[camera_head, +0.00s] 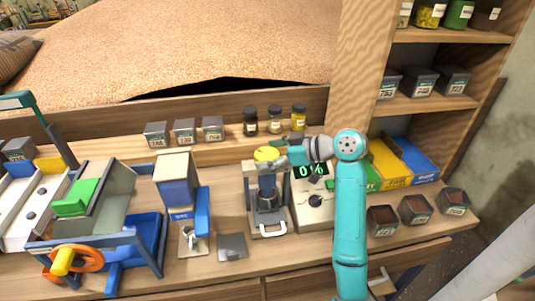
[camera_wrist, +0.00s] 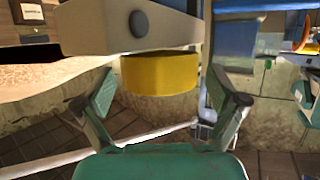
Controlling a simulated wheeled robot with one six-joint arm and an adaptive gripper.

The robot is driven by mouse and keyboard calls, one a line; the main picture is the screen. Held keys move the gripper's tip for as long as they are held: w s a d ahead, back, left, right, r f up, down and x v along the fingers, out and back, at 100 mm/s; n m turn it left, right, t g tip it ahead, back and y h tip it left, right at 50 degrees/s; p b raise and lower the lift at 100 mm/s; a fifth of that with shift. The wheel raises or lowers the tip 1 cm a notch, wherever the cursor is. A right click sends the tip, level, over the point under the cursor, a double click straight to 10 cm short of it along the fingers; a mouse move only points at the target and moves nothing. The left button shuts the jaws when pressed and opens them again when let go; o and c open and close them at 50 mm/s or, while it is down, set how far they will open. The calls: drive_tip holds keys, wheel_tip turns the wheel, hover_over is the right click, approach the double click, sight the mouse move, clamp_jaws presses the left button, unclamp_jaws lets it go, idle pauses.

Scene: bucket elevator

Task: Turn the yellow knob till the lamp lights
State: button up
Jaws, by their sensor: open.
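The yellow knob (camera_head: 266,153) sits on top of a small grey press-like stand (camera_head: 250,185) in the middle of the bench. In the wrist view the yellow knob (camera_wrist: 160,73) hangs below a beige bar, between my two fingers. My gripper (camera_head: 284,153) reaches it from the right. In the wrist view my gripper (camera_wrist: 161,88) is open, with a visible gap on each side of the knob. A display (camera_head: 311,169) right of the stand reads 0%. I cannot make out a lit lamp.
Small dark jars (camera_head: 274,120) and grey labelled boxes (camera_head: 184,131) stand behind the stand. A blue machine (camera_head: 178,185) is to its left. Yellow and blue bins (camera_head: 390,162) and open sample boxes (camera_head: 414,209) are right of my arm.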

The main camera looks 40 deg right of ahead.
drive_tip(key=c, duration=1.1)
drive_tip(key=shift+c, duration=0.2)
drive_tip(key=shift+m+h, duration=0.4)
drive_tip(key=shift+h, duration=0.1)
drive_tip(key=m+h, duration=0.2)
drive_tip(key=m+t+h, duration=0.1)
drive_tip(key=h, duration=0.1)
drive_tip(key=shift+a+m, duration=0.2)
drive_tip(key=shift+m, duration=0.2)
drive_tip(key=m+g+h, duration=0.1)
drive_tip(key=m+h, duration=0.4)
drive_tip(key=h, duration=0.1)
drive_tip(key=shift+w+h, duration=0.1)
drive_tip(key=shift+h, duration=0.2)
drive_tip(key=m+g+h, duration=0.4)
drive_tip(key=m+h, duration=0.1)
drive_tip(key=m, duration=0.1)
drive_tip(key=m+g+h, duration=0.2)
drive_tip(key=m+g, duration=0.3)
drive_tip(key=g, duration=0.1)
drive_tip(key=shift+m+g, duration=0.3)
drive_tip(key=shift+m, duration=0.1)
